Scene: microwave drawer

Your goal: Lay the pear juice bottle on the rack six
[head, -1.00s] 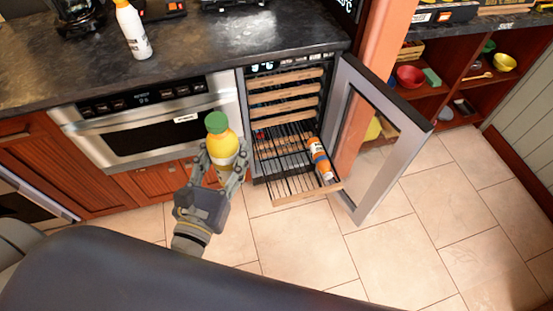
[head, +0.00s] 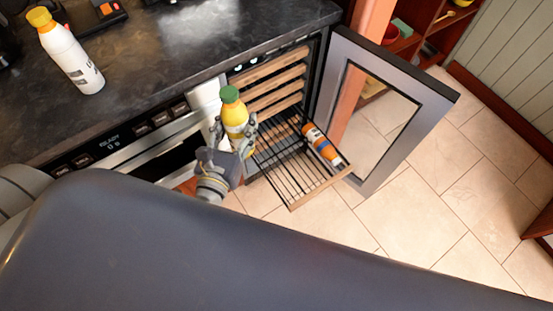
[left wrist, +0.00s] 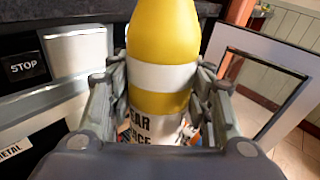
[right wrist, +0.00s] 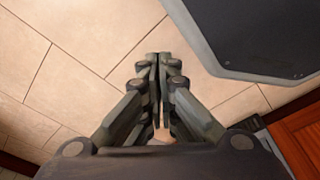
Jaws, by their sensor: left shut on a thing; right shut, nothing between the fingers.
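My left gripper (head: 236,132) is shut on the pear juice bottle (head: 234,108), a yellow bottle with a green cap. It holds the bottle nearly upright, beside the left edge of the pulled-out rack in the head view. The bottle's yellow body and white band also fill the middle of the left wrist view (left wrist: 164,78). The pulled-out wire rack (head: 290,172) with a wooden front is the lowest one visible in the open cooler. My right gripper (right wrist: 158,60) shows only in the right wrist view, shut and empty above floor tiles.
An orange and white bottle (head: 322,146) lies on the right part of the rack. The glass cooler door (head: 418,95) stands open to the right. Wooden-fronted racks (head: 275,85) are stacked above. A white bottle (head: 72,58) stands on the dark counter (head: 190,45). The rack's left part is clear.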

